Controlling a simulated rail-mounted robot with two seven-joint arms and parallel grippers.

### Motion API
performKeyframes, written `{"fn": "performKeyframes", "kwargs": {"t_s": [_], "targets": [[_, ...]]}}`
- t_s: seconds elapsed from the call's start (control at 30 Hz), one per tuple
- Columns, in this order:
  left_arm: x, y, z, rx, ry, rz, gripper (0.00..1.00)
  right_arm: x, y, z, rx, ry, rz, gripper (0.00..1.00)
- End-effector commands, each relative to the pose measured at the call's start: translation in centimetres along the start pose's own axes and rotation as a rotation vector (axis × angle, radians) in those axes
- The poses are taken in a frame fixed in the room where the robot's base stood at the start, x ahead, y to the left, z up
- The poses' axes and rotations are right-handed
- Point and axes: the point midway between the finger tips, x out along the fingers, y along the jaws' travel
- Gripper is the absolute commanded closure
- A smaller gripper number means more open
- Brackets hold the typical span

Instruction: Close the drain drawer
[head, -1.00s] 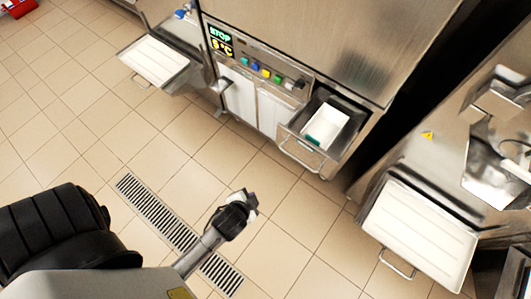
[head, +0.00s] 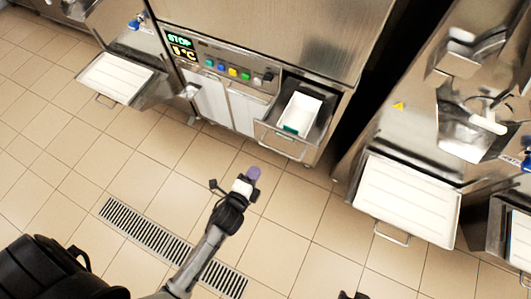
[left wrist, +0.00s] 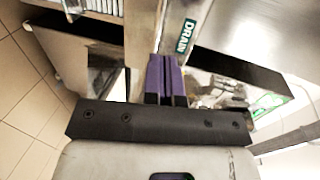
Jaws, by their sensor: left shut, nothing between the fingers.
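The drain drawer (head: 268,137) stands pulled out of the steel freezer at its lower right, with a handle on its front and a white container (head: 302,113) inside. My left gripper (head: 254,173) has purple fingers, shut and empty, and is apart from the drawer, in front of it and slightly left in the head view. In the left wrist view the shut purple fingers (left wrist: 167,75) point up toward a green DRAIN label (left wrist: 187,36). My right gripper is not identifiable in these views.
A freezer panel with coloured buttons (head: 232,72) is left of the drawer. White trays stick out at left (head: 115,77) and right (head: 405,199). A floor grate (head: 145,228) lies on the tiles. The floor in front of the drawer is clear.

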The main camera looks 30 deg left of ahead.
Motion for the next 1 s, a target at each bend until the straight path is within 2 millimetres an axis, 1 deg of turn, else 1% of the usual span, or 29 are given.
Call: {"fn": "performKeyframes", "kwargs": {"t_s": [0.03,0.2,0.3,0.43,0.63,1.0], "targets": [[1.1,0.1,0.0,0.0,0.0,-0.002,1.0,0.3,0.1,0.1,-0.002,0.0,0.001,0.57],[4.2,0.1,0.0,-0.002,0.0,-0.001,1.0,0.8,0.2,0.3,-0.007,-0.001,0.005,0.57],[5.7,0.1,0.0,-0.002,0.0,0.0,1.0,1.0,0.2,0.4,-0.008,-0.001,0.006,0.57],[7.2,0.1,0.0,-0.001,-0.001,0.001,1.0,1.3,0.2,0.4,-0.007,-0.001,0.006,0.57],[8.5,0.1,0.0,-0.003,-0.001,0.002,1.0,1.5,0.1,0.5,-0.005,-0.001,0.005,0.57],[8.8,0.1,0.0,-0.003,-0.001,0.002,1.0,1.5,-0.1,0.5,0.002,0.001,-0.001,0.57]]}}
